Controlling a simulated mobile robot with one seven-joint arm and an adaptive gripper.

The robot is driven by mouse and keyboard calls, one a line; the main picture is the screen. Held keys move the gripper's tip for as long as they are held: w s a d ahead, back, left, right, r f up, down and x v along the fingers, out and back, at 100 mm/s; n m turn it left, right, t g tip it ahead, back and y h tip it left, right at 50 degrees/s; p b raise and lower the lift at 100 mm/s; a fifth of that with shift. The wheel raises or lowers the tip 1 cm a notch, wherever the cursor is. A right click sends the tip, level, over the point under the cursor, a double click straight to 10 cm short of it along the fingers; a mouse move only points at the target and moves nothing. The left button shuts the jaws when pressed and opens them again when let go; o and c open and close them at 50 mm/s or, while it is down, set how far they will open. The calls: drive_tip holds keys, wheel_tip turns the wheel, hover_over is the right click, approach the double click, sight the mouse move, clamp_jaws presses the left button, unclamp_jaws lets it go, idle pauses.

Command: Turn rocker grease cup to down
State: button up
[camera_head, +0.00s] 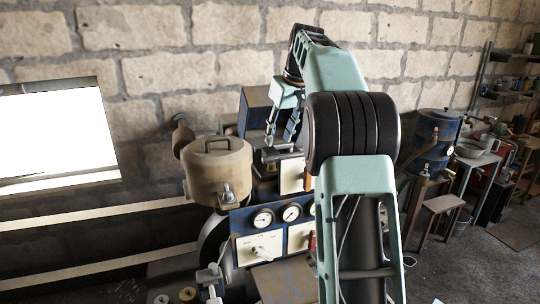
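The engine (258,222) stands at the centre, with a tan lidded tank (217,172) and a blue panel with round gauges and pale plates. My gripper (281,135) points down over the engine, behind the panel and right of the tank. Its two fingers look apart, with nothing visible between them. I cannot pick out the rocker grease cup for certain; my gripper and arm cover part of the engine top. A small orange-brown part (309,180) shows just right of the pale plate below my gripper. Whether it is the cup's handle is unclear.
A blue box-shaped part (256,109) stands behind my gripper. A metal valve fitting (227,195) sits in front of the tank. My arm fills the centre right. A blue drum (437,135), a stool (443,204) and benches stand at the right. Pale rails (90,220) run along the left.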

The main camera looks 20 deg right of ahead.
sight(272, 163)
drive_tip(key=x, duration=1)
drive_tip(key=shift+f+p, duration=0.2)
drive_tip(key=shift+p, duration=0.15)
drive_tip(key=shift+s, duration=0.1)
clamp_jaws()
